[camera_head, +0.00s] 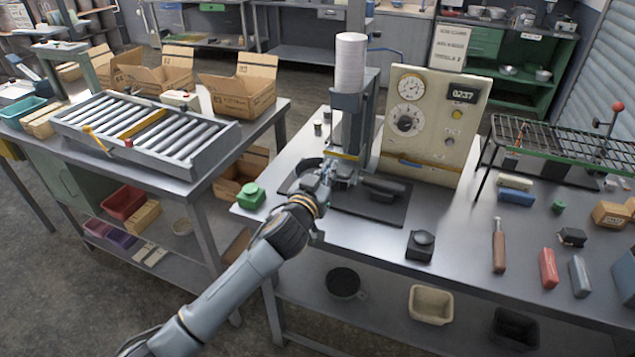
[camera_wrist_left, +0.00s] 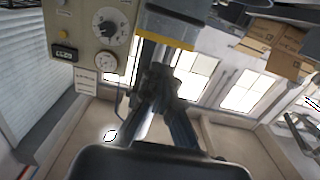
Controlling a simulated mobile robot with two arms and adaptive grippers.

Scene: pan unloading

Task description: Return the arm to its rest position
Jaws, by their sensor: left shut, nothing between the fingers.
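My left arm reaches in from the lower left in the head view. Its gripper (camera_head: 338,170) is over the table, in front of the base of a grey upright machine (camera_head: 348,110) that holds a pale stacked column (camera_head: 350,62). In the left wrist view the fingers (camera_wrist_left: 155,75) come together with nothing seen between them. A dark object (camera_head: 387,188) lies on a black mat (camera_head: 365,212), just right of the gripper. I cannot tell whether the gripper touches the machine. My right gripper is not in view.
A dial panel (camera_head: 430,120) stands behind the mat; it also shows in the left wrist view (camera_wrist_left: 95,35). A green block (camera_head: 251,195) is left of the gripper, and a black knob-like item (camera_head: 420,245) is at the front. A roller conveyor (camera_head: 150,125) is on the left bench.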

